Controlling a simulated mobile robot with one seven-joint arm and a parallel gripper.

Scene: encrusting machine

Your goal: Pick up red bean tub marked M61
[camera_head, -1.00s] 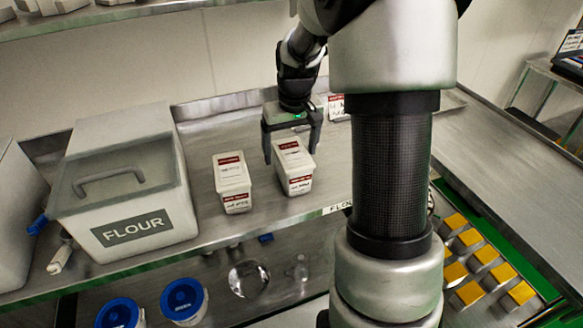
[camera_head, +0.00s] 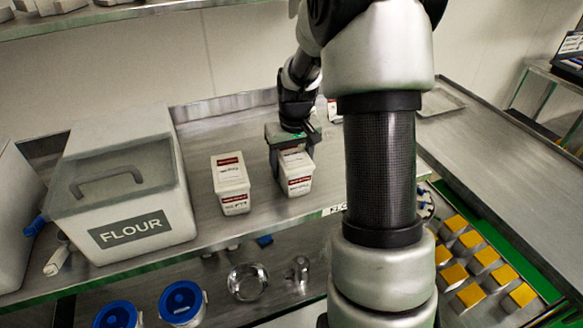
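Two white tubs with red-and-white labels stand on the steel shelf. The left tub (camera_head: 231,184) stands alone. The right tub (camera_head: 298,178) is under my gripper (camera_head: 292,158), whose fingers straddle it near its top. The left finger is close along the tub's left side; I cannot tell whether the fingers touch or grip it. The tub appears to rest upright on the shelf. A third labelled item (camera_head: 333,108) shows behind, mostly hidden by my arm. The labels are too small to read, so I cannot tell which tub is M61.
A large flour bin (camera_head: 125,190) stands left of the tubs. Below the shelf are blue-lidded containers (camera_head: 181,300) and a round metal bowl (camera_head: 247,282). Yellow-topped blocks (camera_head: 470,265) lie in a green-edged tray at right. The right-hand steel counter (camera_head: 490,150) is largely clear.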

